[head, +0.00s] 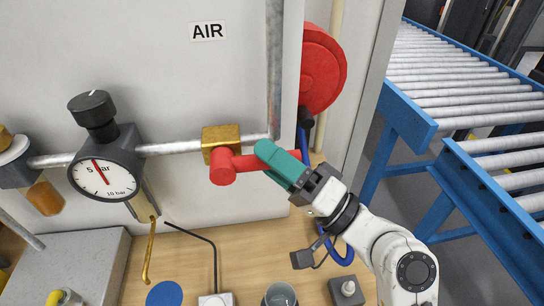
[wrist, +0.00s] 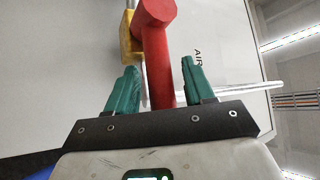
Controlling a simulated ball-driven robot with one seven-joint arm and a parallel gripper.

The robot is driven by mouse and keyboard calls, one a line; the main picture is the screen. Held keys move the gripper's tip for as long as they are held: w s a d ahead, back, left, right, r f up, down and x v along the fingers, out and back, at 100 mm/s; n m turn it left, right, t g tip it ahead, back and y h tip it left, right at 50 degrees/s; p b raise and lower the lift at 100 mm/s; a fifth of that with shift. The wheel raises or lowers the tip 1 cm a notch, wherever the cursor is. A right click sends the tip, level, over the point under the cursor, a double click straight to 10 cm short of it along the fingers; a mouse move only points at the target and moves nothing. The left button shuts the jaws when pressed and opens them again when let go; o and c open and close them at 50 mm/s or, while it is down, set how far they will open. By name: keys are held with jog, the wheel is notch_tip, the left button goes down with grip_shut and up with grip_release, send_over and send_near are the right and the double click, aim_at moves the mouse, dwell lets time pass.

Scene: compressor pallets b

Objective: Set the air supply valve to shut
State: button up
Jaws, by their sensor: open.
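The air supply valve has a brass body (head: 221,138) on a grey pipe under the AIR label. Its red lever handle (head: 240,163) runs from a round hub to the right, roughly in line with the pipe. My gripper (head: 270,158) is at the handle's right end, its green fingers partly hiding that end in the head view. In the wrist view the red handle (wrist: 157,60) passes between the two open green fingers (wrist: 158,82), with a gap on each side. The brass body (wrist: 128,40) shows behind the handle.
A pressure gauge (head: 103,175) with a black knob sits on the pipe left of the valve. A vertical pipe (head: 275,60) and a red reel (head: 322,70) are close above and right of my gripper. A wooden bench (head: 270,240) lies below, and a roller conveyor (head: 460,90) stands to the right.

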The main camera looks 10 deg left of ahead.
grip_shut()
dwell(0.3)
